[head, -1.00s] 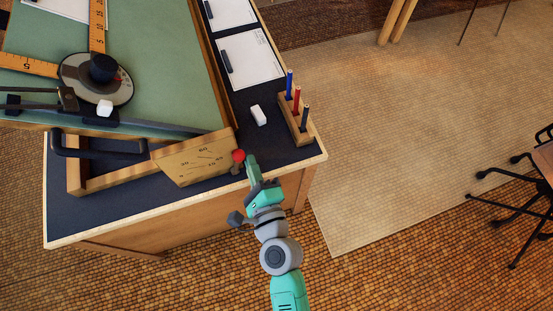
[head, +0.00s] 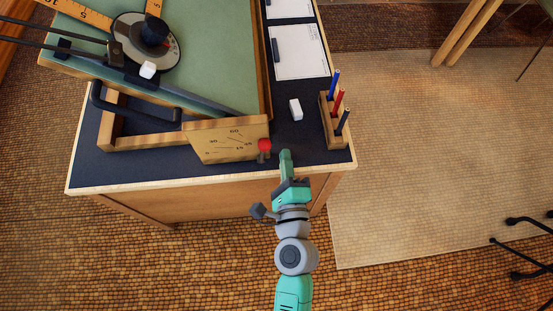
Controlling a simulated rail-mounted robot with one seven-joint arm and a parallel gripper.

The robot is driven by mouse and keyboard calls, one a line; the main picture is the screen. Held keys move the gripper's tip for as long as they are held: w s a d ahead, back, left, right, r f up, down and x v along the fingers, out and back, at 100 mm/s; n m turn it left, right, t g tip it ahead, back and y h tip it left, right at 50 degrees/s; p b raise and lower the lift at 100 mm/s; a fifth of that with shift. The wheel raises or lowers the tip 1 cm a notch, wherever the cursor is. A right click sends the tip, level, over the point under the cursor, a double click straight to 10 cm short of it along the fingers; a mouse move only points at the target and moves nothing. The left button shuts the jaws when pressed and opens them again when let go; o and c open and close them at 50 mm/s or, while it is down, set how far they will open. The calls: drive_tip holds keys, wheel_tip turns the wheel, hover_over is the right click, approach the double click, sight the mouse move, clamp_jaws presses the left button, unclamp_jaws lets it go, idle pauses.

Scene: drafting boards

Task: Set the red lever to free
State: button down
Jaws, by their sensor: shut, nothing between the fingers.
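The red lever shows as a red ball knob (head: 265,145) on a short dark stem, at the right end of a wooden angle scale plate (head: 229,140) with printed numbers. The plate stands at the front of the tilted green drafting board (head: 215,70). My gripper (head: 286,155) is shut and empty, a little to the right of the red knob, with a small gap seen between them. The word "free" cannot be made out on any part.
A wooden pen holder (head: 334,125) with several pens stands right of my gripper. A white eraser (head: 296,109) lies behind it. A black bar handle (head: 135,115) is on the left. The floor in front is clear.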

drive_tip(key=s+d+b, duration=0.1)
drive_tip(key=s, duration=0.9)
drive_tip(key=shift+s+d+f, duration=0.2)
drive_tip(key=shift+s+f, duration=0.05)
drive_tip(key=shift+f, duration=0.1)
drive_tip(key=w+a+r+n+t+y+p, duration=0.1)
drive_tip(key=w+a+r+n, duration=0.2)
drive_tip(key=r, duration=0.5)
drive_tip(key=w+a+r+n+t+y+p, duration=0.1)
drive_tip(key=w+r+n+y+p, duration=0.15)
drive_tip(key=r+n, duration=0.5)
drive_tip(key=w+a+r+n+t+y+p, duration=0.15)
drive_tip(key=w+r, duration=0.25)
drive_tip(key=r, duration=0.6)
drive_tip(key=s+r+n+t+h+p, duration=0.1)
drive_tip(key=r+n+p, duration=0.2)
drive_tip(key=r+p, duration=1)
drive_tip(key=s+r+n+t+h+p, duration=0.1)
drive_tip(key=r+p, duration=1.3)
drive_tip(key=r, duration=1.9)
drive_tip(key=s+a+r+n+t+h+p, duration=0.1)
drive_tip(key=r+n+p, duration=0.5)
drive_tip(key=r+p, duration=0.8)
wheel_tip(320, 180, up, 9)
drive_tip(key=shift+s+f+h, duration=0.1)
drive_tip(key=shift+s+h, duration=0.5)
drive_tip(key=shift+h, duration=0.2)
drive_tip(key=shift+t, duration=0.25)
